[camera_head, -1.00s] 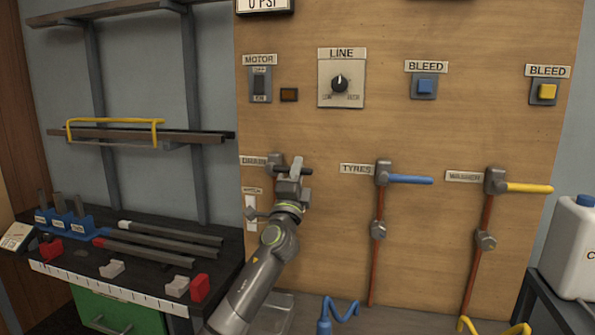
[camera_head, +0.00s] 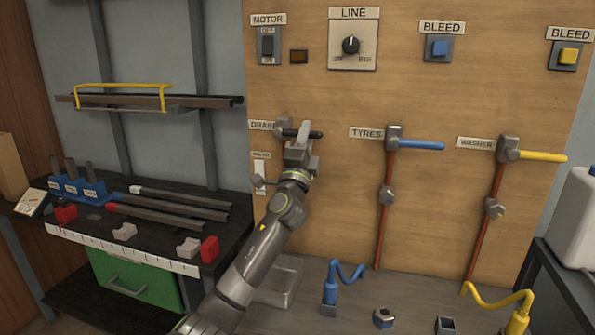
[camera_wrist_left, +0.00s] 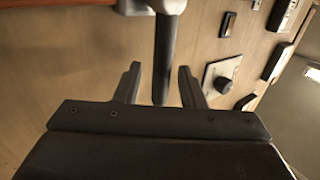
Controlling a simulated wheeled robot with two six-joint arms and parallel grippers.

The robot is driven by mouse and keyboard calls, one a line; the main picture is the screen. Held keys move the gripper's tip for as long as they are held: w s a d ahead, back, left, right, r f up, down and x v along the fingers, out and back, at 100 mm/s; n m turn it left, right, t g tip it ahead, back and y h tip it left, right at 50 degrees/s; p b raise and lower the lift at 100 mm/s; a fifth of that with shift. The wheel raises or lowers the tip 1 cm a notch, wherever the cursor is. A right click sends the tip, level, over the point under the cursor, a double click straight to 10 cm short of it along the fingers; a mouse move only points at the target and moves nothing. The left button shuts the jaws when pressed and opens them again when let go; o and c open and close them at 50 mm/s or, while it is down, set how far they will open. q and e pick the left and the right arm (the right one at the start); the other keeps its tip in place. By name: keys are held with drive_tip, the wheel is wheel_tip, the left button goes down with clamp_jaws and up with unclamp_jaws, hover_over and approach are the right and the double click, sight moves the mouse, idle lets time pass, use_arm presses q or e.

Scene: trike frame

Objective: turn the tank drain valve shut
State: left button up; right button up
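The drain valve (camera_head: 283,127) is on the wooden panel beside its DRAIN label, with a black lever handle (camera_head: 316,134) pointing right. My left gripper (camera_head: 302,136) is at this handle and partly hides it. In the left wrist view, the handle (camera_wrist_left: 163,60) reaches in between the two spread fingers (camera_wrist_left: 158,88) of my left gripper. Gaps show on both sides of it, so the gripper is open around the handle and not clamped. My right gripper is in neither view.
The TYRES valve (camera_head: 420,145) with a blue lever and the WASHER valve (camera_head: 540,156) with a yellow lever are to the right on red pipes. A black bench (camera_head: 95,228) stands left.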

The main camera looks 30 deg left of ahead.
use_arm(q)
drive_tip(key=b+v, duration=0.2)
drive_tip(key=v, duration=1.4)
drive_tip(key=shift+s, duration=0.2)
drive_tip(key=shift+d+f, duration=0.1)
drive_tip(key=shift+f, duration=0.05)
